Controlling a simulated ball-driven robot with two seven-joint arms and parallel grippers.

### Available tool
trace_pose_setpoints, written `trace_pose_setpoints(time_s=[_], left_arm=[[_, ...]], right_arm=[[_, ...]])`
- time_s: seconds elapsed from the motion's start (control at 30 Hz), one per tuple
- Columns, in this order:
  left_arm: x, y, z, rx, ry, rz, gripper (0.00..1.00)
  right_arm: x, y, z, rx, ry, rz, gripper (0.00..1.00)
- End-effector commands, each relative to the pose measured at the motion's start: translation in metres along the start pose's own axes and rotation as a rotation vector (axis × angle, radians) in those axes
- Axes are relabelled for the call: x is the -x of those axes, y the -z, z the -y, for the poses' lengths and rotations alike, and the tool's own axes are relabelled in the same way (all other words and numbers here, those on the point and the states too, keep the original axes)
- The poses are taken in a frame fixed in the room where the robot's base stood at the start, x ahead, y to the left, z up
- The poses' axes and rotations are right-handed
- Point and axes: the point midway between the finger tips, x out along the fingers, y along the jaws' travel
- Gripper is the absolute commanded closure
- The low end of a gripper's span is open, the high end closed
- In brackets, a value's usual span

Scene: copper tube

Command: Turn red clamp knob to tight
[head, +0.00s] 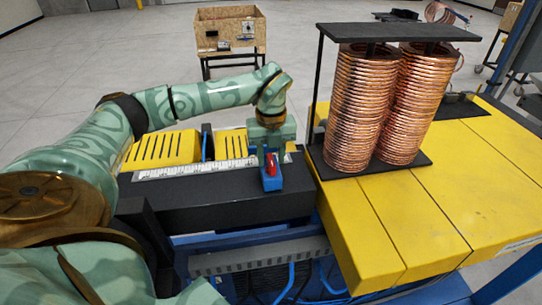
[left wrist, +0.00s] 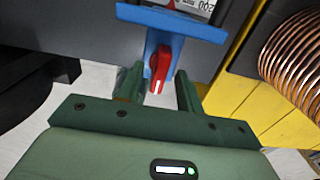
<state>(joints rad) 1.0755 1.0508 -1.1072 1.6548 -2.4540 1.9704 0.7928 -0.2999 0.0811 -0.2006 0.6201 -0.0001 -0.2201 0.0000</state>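The red clamp knob (head: 271,164) sits on a blue clamp bracket (head: 270,182) at the front of the black bench, right of its middle. In the left wrist view the red knob (left wrist: 158,70) stands out from the blue bracket (left wrist: 176,26), and its long shape runs roughly up and down. My left gripper (left wrist: 160,92) is open, with one green finger on each side of the knob's lower end. A gap shows between the knob and each finger, so it is not gripped. In the head view my left gripper (head: 271,142) is just above and behind the bracket. My right gripper is not in view.
Two copper tube coils (head: 365,110) stand on a black rack on the yellow table (head: 400,215), right of the bracket. Yellow slotted blocks (head: 165,150) and a white scale strip (head: 190,172) lie on the black bench (head: 225,200). A wooden crate (head: 231,30) stands behind.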

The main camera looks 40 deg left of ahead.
Motion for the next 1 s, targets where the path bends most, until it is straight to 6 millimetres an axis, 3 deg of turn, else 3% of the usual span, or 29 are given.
trace_pose_setpoints(time_s=[0.37,0.5,1.0], left_arm=[[-0.007,0.0,0.0,0.0,0.0,0.0,0.64],[-0.007,0.0,0.0,0.0,0.0,0.0,1.0],[-0.005,0.0,0.0,-0.087,-0.001,0.0,1.0]], right_arm=[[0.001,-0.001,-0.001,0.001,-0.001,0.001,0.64],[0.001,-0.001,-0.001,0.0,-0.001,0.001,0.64],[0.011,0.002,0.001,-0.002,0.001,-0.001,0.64]])
